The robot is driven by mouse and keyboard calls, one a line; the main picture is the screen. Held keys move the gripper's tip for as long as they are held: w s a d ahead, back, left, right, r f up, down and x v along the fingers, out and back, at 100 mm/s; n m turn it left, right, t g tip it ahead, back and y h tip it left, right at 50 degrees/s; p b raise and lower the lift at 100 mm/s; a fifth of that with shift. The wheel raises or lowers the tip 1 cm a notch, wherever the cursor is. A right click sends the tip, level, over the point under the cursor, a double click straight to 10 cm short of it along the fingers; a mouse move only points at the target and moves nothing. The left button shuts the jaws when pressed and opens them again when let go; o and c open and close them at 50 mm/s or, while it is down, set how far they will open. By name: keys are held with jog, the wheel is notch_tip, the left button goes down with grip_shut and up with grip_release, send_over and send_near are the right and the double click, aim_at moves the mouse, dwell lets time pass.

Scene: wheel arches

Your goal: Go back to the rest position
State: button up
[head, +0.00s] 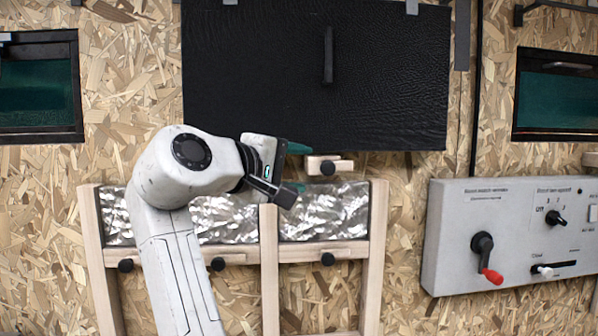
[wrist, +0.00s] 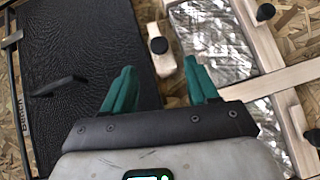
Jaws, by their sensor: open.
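My white arm rises from the bottom of the head view and bends right. My gripper (head: 300,148) is in front of the wall, near the lower edge of a black panel (head: 250,70) with a dark handle (head: 328,56). In the wrist view my gripper (wrist: 163,90) shows two green fingers spread apart with nothing between them. I cannot tell exactly how far the fingers are from the block.
Below the panel is a wooden frame (head: 376,250) with silver foil (head: 335,215) and several black knobs. A grey control box (head: 510,225) with a red-tipped crank (head: 487,258) stands at the right. Dark windows (head: 40,85) (head: 557,95) are at both sides.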

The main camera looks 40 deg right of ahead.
dwell(0.3)
jog(key=s+d+f+t+y, duration=0.1)
jog(key=s+f+y, duration=0.15)
jog(key=f, duration=1.05)
jog(key=s+f+n+y, duration=0.1)
jog(key=s+f+y, duration=0.15)
jog(key=f, duration=1.15)
jog(key=s+d+f+t+y, duration=0.1)
jog(key=f+y, duration=0.2)
jog(key=f, duration=1)
jog(key=s+a+f+m+g+y, duration=0.1)
jog(key=s+a+f+y, duration=0.1)
jog(key=s+f, duration=0.5)
jog(key=s+a+f+g+y, duration=0.1)
jog(key=s+a+f+y, duration=0.1)
jog(key=s+f, duration=0.5)
jog(key=s+a+f+g+y, duration=0.1)
jog(key=s+a+f+y, duration=0.1)
jog(key=s, duration=0.4)
jog(key=s+a+f+m+g+y, duration=0.1)
jog(key=s+a+f+y, duration=0.1)
jog(key=s+f, duration=0.3)
jog(key=s+a+b, duration=0.1)
jog(key=s, duration=0.1)
jog(key=shift+s+a+m, duration=0.25)
jog(key=shift+s+m, duration=0.05)
jog(key=shift+f, duration=0.1)
